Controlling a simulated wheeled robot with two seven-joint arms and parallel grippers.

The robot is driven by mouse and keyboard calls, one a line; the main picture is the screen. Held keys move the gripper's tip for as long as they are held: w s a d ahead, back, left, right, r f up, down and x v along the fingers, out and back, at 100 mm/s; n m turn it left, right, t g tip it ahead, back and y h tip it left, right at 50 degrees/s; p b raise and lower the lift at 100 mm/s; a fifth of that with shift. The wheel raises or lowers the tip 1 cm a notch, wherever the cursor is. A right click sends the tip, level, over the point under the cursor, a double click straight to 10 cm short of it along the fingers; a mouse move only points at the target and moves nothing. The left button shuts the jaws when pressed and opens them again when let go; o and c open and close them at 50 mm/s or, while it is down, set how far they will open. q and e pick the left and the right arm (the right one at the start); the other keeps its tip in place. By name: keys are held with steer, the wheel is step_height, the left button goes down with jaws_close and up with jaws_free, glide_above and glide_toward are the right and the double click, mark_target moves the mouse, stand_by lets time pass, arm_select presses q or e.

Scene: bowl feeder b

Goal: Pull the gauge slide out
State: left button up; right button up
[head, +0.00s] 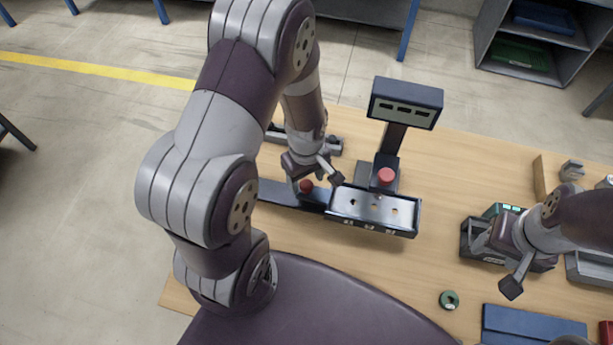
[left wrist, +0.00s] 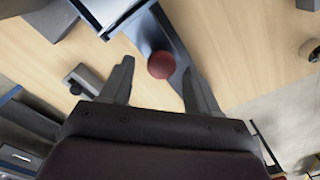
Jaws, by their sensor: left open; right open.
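The gauge (head: 407,100) has a dark display head on a post, with a long low body on the table. A bright metal tray with holes (head: 352,215) forms its right part. A dark slide bar (head: 275,193) extends left from the tray and carries a red knob (head: 306,186). My left gripper (head: 317,184) is open at this knob. In the left wrist view the red knob (left wrist: 161,65) lies between the spread fingertips (left wrist: 159,66), with a visible gap on each side. My right gripper (head: 496,264) is open over a dark box (head: 470,246) at the right.
A second red knob (head: 386,175) sits at the foot of the gauge post. A green ring (head: 449,300) and a blue tray (head: 530,325) lie at the front right. A wooden block (head: 540,180) stands at the back right. Bare table lies in front of the gauge.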

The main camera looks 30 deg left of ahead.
arm_select(q)
steer(key=shift+s+d+f, duration=0.1)
steer(key=shift+s+f, duration=0.15)
steer(key=shift+f, duration=0.3)
steer(key=shift+w, duration=0.15)
steer(key=shift+c, duration=0.9)
jaws_close()
steer(key=shift+a, duration=0.6)
steer(key=s+a, duration=0.2)
steer(key=a, duration=0.9)
steer(key=s+a, duration=0.3)
steer(key=a, duration=0.8)
steer(key=shift+s+a, duration=0.25)
steer(key=shift+a, duration=0.05)
arm_select(e)
steer(key=shift+s+d, duration=0.3)
steer(key=shift+s, duration=0.3)
arm_select(q)
steer(key=shift+r, duration=0.1)
